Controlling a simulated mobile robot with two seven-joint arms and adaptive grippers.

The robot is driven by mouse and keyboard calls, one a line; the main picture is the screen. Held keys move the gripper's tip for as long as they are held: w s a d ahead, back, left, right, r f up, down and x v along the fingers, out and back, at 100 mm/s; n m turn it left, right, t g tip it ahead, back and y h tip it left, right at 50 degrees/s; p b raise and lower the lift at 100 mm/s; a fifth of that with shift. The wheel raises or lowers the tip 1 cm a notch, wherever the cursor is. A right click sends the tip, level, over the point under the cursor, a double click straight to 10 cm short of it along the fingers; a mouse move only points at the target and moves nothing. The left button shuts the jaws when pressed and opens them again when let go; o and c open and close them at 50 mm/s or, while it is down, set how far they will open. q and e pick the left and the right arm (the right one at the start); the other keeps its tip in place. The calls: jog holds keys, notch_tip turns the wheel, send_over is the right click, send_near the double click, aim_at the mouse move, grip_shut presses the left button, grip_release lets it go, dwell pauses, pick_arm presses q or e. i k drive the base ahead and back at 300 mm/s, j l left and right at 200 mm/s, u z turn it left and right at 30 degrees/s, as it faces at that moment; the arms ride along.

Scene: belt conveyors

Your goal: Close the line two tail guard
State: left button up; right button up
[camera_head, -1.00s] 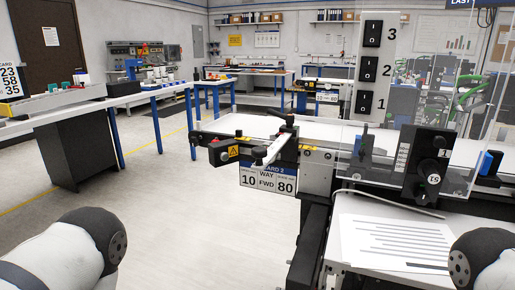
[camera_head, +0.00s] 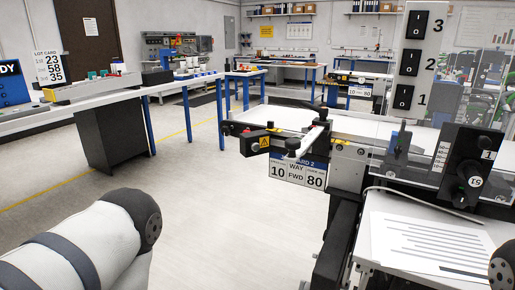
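The nearest belt conveyor (camera_head: 345,126) has a white belt and carries a card (camera_head: 297,171) reading 10, WAY, FWD and 80, with a partly legible blue heading ending in 2. At its left end are black brackets with a yellow warning label (camera_head: 265,143) and a black-and-white lever-like arm (camera_head: 306,142) that sticks out towards me. I cannot tell for certain which part is the tail guard or whether it is shut. My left arm shows at the lower left and a bit of my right arm at the lower right edge. Neither gripper is in view.
A black knob unit (camera_head: 468,170) and a printed sheet (camera_head: 430,246) are at the right. A long workbench (camera_head: 125,94) stands at the left. The floor (camera_head: 215,200) between is clear.

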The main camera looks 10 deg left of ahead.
aim_at(255, 143)
jog(key=j+z, duration=0.7)
jog(key=j, duration=0.25)
jog(key=j+z, duration=0.3)
jog(key=j, duration=0.15)
jog(key=j+z, duration=0.35)
jog(key=k+j+z, duration=0.2)
jog(key=j+z, duration=0.15)
jog(key=j, duration=0.15)
jog(key=k+j+z, duration=0.2)
jog(key=j+z, duration=0.15)
